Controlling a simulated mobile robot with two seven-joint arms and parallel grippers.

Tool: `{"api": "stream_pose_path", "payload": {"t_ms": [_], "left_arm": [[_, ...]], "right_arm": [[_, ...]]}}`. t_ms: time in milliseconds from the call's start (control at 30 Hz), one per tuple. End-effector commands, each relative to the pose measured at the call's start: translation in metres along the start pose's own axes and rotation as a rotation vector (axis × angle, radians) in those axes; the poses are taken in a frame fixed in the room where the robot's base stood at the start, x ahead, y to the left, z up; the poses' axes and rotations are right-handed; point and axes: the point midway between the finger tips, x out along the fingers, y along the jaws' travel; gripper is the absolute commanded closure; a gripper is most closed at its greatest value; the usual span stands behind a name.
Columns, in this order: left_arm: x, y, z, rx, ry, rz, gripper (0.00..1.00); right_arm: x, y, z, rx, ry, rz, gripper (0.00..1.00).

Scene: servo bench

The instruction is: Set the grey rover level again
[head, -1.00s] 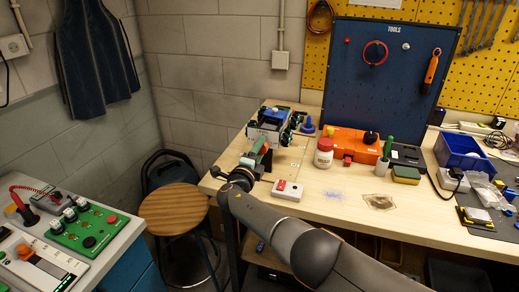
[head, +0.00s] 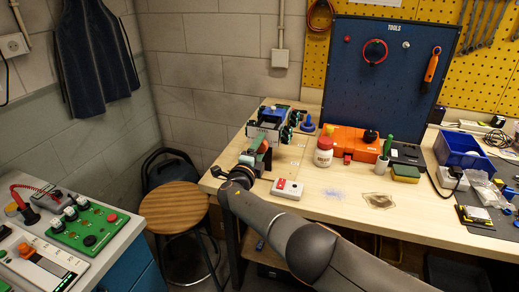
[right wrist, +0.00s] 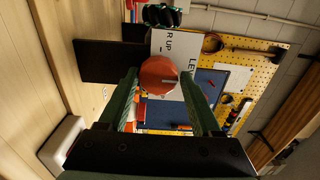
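The grey rover (head: 266,124) is at the back left of the bench, with a blue part on top and dark teal-rimmed wheels on its right side. Its exact tilt is hard to read. In the right wrist view a dark wheel (right wrist: 162,16) and a white plate (right wrist: 172,47) with partly hidden lettering show. My right gripper (head: 262,143) is in front of the rover. In the right wrist view its green fingers (right wrist: 160,82) are apart, on either side of a round orange-red knob (right wrist: 159,75); I see no clear contact. My left gripper is not in view.
A white box with a red button (head: 288,190) sits right of the gripper. A white jar (head: 323,153), an orange case (head: 352,144) and a blue tool board (head: 389,80) stand farther right. The bench's left edge is close. The middle front is mostly clear.

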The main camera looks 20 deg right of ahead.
Motion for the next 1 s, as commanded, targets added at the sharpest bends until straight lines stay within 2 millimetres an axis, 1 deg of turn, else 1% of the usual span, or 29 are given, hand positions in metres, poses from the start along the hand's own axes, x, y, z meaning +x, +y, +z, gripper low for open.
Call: {"api": "stream_pose_path", "payload": {"t_ms": [33, 133, 167, 467, 633, 767, 833, 1000], "left_arm": [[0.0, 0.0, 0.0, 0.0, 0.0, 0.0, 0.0], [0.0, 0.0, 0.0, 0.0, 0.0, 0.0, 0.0], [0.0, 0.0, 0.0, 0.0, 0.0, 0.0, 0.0], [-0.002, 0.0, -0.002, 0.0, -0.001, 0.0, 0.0], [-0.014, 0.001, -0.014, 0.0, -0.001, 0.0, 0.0], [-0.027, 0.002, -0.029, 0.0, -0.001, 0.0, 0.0], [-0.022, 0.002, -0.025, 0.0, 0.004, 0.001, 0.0], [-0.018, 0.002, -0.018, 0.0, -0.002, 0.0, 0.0]], "right_arm": [[0.0, 0.0, 0.0, 0.0, 0.0, 0.0, 0.28], [-0.001, 0.001, 0.0, 0.0, -0.001, 0.002, 0.16], [-0.001, 0.001, 0.0, 0.0, -0.001, 0.002, 0.15], [-0.003, 0.001, 0.001, 0.0, -0.002, 0.004, 0.15], [-0.012, -0.003, 0.001, 0.0, -0.002, 0.005, 0.15], [-0.026, -0.005, 0.001, -0.002, -0.003, 0.005, 0.15], [-0.029, 0.004, 0.002, 0.003, -0.003, 0.003, 0.15], [-0.036, 0.006, 0.003, 0.004, -0.003, 0.002, 0.15]]}}
